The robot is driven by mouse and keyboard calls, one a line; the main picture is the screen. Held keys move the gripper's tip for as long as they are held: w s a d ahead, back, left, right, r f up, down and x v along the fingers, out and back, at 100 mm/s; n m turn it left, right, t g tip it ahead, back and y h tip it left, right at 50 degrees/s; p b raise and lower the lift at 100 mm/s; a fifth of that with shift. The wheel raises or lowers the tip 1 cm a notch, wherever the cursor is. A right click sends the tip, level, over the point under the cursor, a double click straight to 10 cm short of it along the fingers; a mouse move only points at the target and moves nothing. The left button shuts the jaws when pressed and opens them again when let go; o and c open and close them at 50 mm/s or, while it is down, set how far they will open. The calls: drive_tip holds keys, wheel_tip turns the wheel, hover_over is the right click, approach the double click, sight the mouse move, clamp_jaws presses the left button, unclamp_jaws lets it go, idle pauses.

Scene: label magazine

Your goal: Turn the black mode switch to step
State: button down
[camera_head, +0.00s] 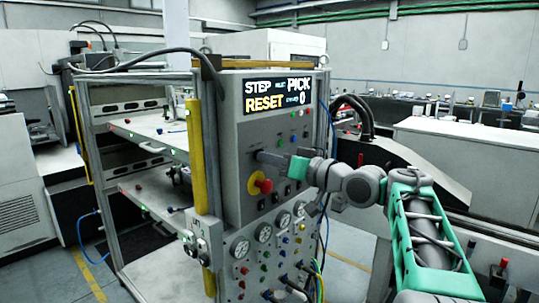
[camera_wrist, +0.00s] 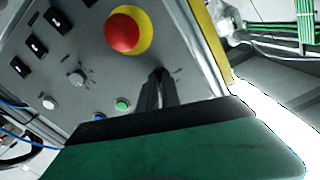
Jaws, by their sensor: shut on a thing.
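The grey control panel (camera_head: 247,135) faces me, with a screen (camera_head: 278,94) reading STEP, PICK, RESET and 0. My gripper (camera_head: 261,156) reaches the panel from the right, just above the red emergency button (camera_head: 263,185). In the wrist view my gripper (camera_wrist: 160,80) has its dark fingers close together, tips at the panel face beside the red button (camera_wrist: 122,32). The fingers are shut on the black mode switch, which they hide. Its pointing direction cannot be read; a small label mark shows beside the fingertips.
Several black rocker switches (camera_wrist: 38,46), a grey knob (camera_wrist: 77,78) and a green button (camera_wrist: 122,104) sit close by on the panel. Gauges (camera_head: 240,248) and cables fill the lower panel. A yellow post (camera_head: 196,155) stands left; a white counter (camera_head: 465,150) stands right.

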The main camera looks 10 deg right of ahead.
drive_tip(key=shift+r, duration=0.1)
idle(0.4)
drive_tip(key=c, duration=1.6)
unclamp_jaws()
drive_tip(key=shift+o, duration=0.2)
drive_tip(key=v, duration=0.8)
drive_tip(key=shift+b, duration=0.45)
drive_tip(key=shift+w, duration=0.1)
